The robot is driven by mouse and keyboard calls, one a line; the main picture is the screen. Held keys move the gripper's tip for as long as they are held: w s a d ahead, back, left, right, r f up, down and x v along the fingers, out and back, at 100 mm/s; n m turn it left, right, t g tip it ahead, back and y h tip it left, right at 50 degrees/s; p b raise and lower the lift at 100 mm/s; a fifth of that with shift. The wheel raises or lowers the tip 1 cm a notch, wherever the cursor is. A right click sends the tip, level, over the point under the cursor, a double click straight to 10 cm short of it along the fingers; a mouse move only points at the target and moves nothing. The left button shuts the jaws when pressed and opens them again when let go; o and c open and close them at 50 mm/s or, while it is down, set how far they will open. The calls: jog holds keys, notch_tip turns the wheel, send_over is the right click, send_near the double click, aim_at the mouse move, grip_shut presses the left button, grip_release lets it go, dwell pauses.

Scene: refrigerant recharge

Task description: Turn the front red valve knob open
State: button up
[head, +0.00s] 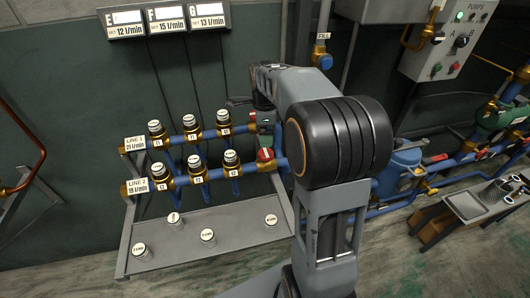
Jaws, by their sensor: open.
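The front red valve knob (265,155) sits at the right end of the front blue pipe, on a brass valve body, just left of my arm. The rear pipe's end valve (263,117) is partly covered by my arm. My gripper (238,102) shows only as a small dark part at the far end of my arm, above and behind the red knob. It is open and apart from the front knob. The fingertips are too small to make out clearly.
Several brass valves with white caps (196,169) line both pipes on a grey stand (190,222). Loose white-topped pieces (207,236) stand on its lower shelf. A pump panel (450,45), blue tank (400,165) and small side table (460,205) are at the right.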

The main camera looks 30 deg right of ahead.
aim_at(265, 152)
notch_tip(265, 152, down, 8)
jog(key=shift+f, duration=0.2)
jog(key=shift+c, duration=0.4)
jog(key=c, duration=0.8)
jog(key=shift+c, duration=0.2)
